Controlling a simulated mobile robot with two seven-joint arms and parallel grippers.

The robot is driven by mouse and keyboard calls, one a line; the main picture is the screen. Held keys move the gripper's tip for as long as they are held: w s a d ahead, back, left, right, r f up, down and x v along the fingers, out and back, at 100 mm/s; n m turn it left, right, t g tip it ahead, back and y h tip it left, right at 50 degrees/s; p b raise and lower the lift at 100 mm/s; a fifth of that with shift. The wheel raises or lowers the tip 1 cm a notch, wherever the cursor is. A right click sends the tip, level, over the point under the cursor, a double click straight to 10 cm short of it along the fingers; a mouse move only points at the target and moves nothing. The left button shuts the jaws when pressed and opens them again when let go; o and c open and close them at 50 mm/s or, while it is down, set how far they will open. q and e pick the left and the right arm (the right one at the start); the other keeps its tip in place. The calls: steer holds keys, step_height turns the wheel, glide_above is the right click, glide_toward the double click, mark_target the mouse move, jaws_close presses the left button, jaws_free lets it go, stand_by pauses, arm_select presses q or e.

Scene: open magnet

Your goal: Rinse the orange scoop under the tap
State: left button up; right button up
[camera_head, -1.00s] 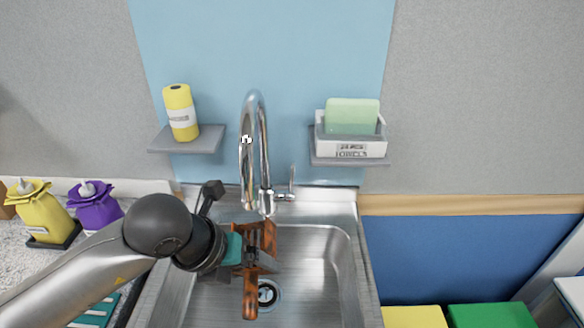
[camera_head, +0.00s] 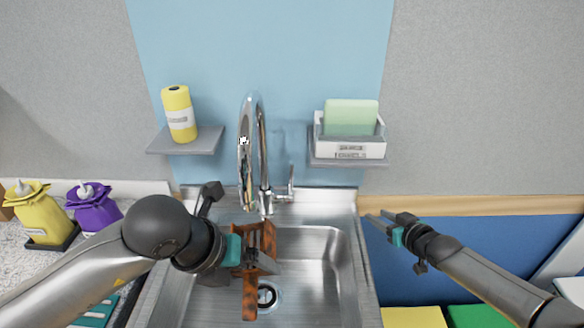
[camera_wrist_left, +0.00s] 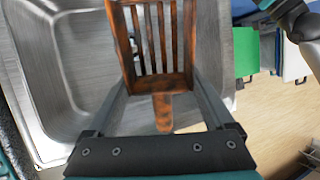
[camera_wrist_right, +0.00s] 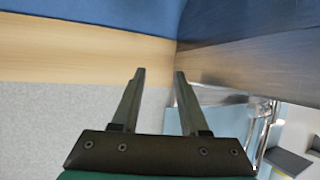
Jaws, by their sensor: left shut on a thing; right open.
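The orange-brown slotted scoop (camera_head: 250,295) is over the sink basin, below and just right of the tap's spout. My left gripper (camera_head: 256,262) is shut on it. The left wrist view shows the scoop (camera_wrist_left: 158,84) between both fingers, its slots facing away and its handle toward me. The chrome tap (camera_head: 245,155) curves over the back of the sink, with its lever (camera_head: 289,183) on the right side. I see no clear water stream. My right gripper (camera_head: 376,217) is open and empty, right of the sink; its fingers (camera_wrist_right: 160,72) point at the sink edge and wall.
The steel sink (camera_head: 345,275) has a drain below the scoop. A yellow bottle (camera_head: 179,115) stands on the left shelf, and a towel box (camera_head: 349,148) on the right one. Yellow (camera_head: 42,218) and purple (camera_head: 92,208) dispensers stand at left. Green and yellow boxes are lower right.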

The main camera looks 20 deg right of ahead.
steer(key=s+a+r+n+t+y, duration=0.2)
steer(key=a+r+t+y, duration=0.25)
steer(key=a+r, duration=1.15)
glide_above(292, 193)
steer(key=shift+w+f, duration=0.2)
steer(key=shift+f, duration=0.75)
jaws_close()
stand_by(0.4)
